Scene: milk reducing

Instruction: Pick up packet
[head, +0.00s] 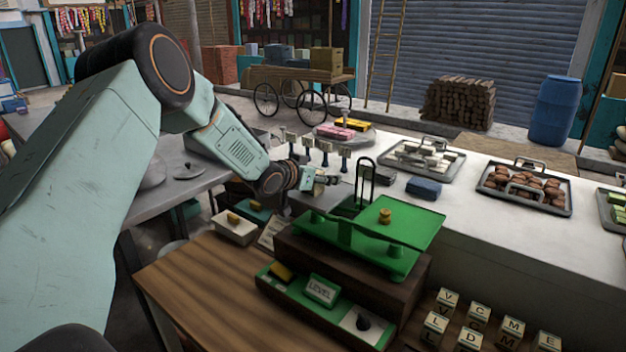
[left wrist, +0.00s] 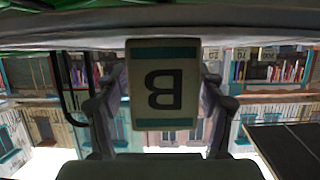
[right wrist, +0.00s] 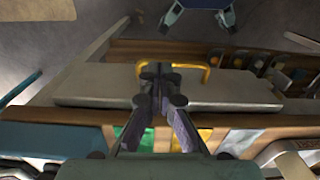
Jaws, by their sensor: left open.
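A cream packet (left wrist: 163,88) with teal bands and a letter B fills the middle of the left wrist view, where the B appears upside down. My left gripper (head: 326,179) reaches over the counter behind the green scale in the head view. In the left wrist view its open fingers (left wrist: 160,100) stand on both sides of the packet; I cannot tell whether they touch it.
A green balance scale (head: 405,230) with a small weight stands on a wooden box in front of my left gripper. A blue packet (head: 424,188) lies to its right. Metal trays (head: 455,178) with goods stand further right. Lettered blocks (head: 477,312) sit at the front right.

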